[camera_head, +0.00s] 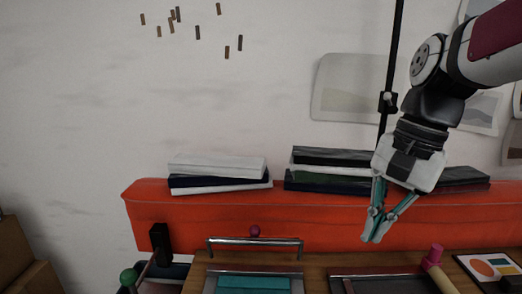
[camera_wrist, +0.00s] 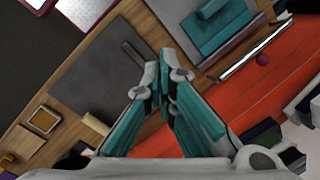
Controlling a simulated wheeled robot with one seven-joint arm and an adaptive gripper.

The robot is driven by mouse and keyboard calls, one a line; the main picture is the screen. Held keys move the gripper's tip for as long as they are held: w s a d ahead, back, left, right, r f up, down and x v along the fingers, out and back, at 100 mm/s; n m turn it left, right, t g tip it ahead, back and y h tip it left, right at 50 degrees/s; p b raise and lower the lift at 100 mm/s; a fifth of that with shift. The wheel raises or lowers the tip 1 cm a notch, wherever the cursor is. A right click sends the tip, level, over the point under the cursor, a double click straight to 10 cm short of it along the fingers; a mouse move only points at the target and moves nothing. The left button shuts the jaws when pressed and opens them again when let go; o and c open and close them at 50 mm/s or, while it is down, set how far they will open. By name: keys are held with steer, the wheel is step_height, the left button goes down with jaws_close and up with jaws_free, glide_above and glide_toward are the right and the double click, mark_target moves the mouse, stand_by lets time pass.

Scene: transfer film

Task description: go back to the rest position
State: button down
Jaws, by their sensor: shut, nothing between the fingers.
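My gripper (camera_head: 373,238) hangs at the right of the head view, in front of the orange shelf and above the table's back edge. Its teal fingers point down and are shut with nothing between them. In the wrist view the gripper (camera_wrist: 160,62) shows its two fingers together over the wooden table (camera_wrist: 75,75). No object touches the fingertips.
An orange shelf (camera_head: 320,232) runs along the wall, bearing stacks of flat boxes (camera_head: 218,167). The table holds a teal block (camera_wrist: 215,25) on a grey plate, a metal bar (camera_head: 255,241), a dark mat (camera_wrist: 100,75) and a pink-capped cylinder (camera_head: 435,262). A black pole (camera_head: 393,50) stands behind my arm.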

steer(key=s+f+n+t+h, duration=0.1)
steer(key=s+n+t, duration=0.1)
steer(key=s+n, duration=0.2)
steer(key=s+d+f+n+t+h+p, duration=0.1)
steer(key=s+n, duration=0.3)
steer(key=s, duration=0.4)
steer(key=shift+s+d+f+t, duration=0.2)
steer(key=shift+s+f+t, duration=0.2)
steer(key=shift+f+t, duration=0.3)
